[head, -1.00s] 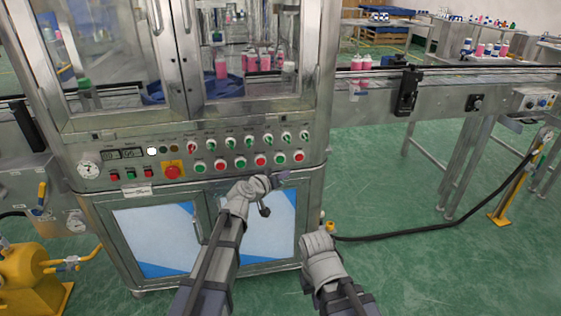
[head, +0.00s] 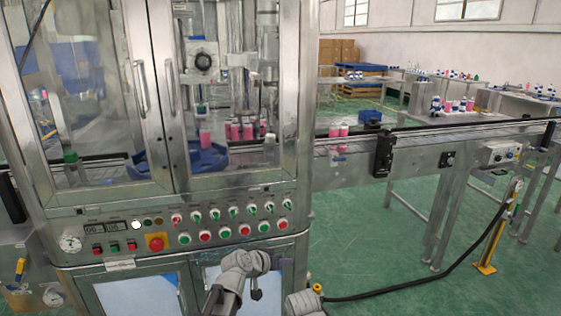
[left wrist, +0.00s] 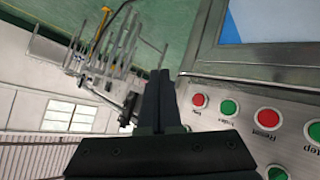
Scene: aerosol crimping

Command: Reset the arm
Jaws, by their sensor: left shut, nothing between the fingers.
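My left gripper (head: 286,262) is in front of the lower part of the crimping machine (head: 180,200), just below its button panel. It is small and partly dark in the head view. In the left wrist view its black fingers (left wrist: 160,90) are together, with nothing between them. The fingers point away from the panel buttons, which lie to their right in that view. Only a grey link of my right arm (head: 304,302) shows at the bottom edge of the head view; its gripper is out of frame.
The panel has red and green buttons, switches and a red emergency stop (head: 157,242). Pink bottles (head: 240,131) stand behind the glass doors. A conveyor (head: 420,150) runs right. A yellow post (head: 487,250) with a black hose stands on the open green floor.

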